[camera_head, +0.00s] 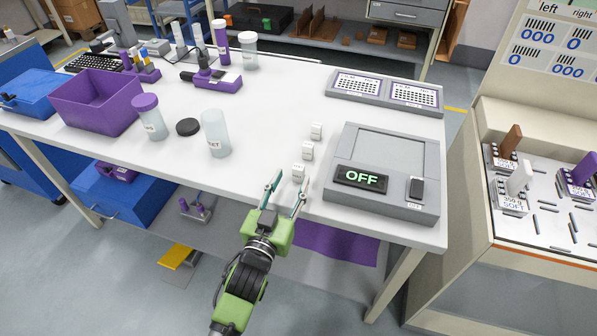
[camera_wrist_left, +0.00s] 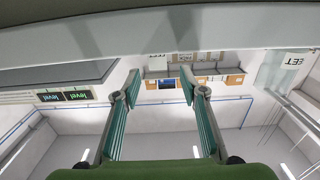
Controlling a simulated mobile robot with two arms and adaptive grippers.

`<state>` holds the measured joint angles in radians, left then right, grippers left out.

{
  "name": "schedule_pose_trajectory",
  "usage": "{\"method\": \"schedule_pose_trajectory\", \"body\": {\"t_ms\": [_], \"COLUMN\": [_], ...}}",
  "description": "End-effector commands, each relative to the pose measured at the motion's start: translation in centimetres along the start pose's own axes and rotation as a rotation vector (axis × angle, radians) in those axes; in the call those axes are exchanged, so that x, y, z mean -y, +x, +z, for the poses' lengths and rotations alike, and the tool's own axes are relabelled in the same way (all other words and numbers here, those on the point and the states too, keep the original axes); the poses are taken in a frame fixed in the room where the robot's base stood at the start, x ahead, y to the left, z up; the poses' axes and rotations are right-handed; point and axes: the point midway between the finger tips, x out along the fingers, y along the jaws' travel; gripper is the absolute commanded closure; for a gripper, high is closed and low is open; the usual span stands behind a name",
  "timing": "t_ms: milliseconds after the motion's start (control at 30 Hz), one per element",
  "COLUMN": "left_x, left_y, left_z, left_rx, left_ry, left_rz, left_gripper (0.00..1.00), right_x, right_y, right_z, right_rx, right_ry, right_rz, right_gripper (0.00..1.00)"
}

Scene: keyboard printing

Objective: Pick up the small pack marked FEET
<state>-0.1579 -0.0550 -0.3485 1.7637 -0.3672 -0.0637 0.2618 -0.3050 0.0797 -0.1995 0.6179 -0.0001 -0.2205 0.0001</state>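No pack is identifiable there. My right gripper is not in view.
A grey device reading OFF (camera_head: 385,170) stands right. A black lid (camera_head: 188,127) and purple bin (camera_head: 95,105) are further left.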

Motion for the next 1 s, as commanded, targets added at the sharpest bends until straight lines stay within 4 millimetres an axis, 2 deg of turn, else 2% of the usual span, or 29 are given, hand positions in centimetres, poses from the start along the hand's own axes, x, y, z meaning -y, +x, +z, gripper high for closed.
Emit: {"method": "schedule_pose_trajectory", "body": {"t_ms": [167, 500, 800, 933, 1000], "left_x": [0.0, -0.3, -0.3, -0.3, -0.3], "left_y": [1.1, 5.4, 5.8, 5.8, 5.8], "left_z": [0.1, 0.5, 0.6, 0.6, 0.6], "left_rx": [0.001, 0.0, 0.001, 0.001, 0.001], "left_ry": [0.0, 0.0, 0.0, 0.0, 0.0], "left_rz": [0.0, 0.0, 0.0, 0.0, 0.0], "left_gripper": [0.61, 0.61, 0.61, 0.95, 0.97], "right_x": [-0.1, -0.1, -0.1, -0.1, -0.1], "right_y": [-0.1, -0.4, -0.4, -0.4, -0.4], "right_z": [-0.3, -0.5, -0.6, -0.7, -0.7], "right_rx": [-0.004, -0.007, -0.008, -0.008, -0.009], "right_ry": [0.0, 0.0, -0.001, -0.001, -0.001], "right_rz": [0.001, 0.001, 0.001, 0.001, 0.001], "right_gripper": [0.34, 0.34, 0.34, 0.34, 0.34]}}
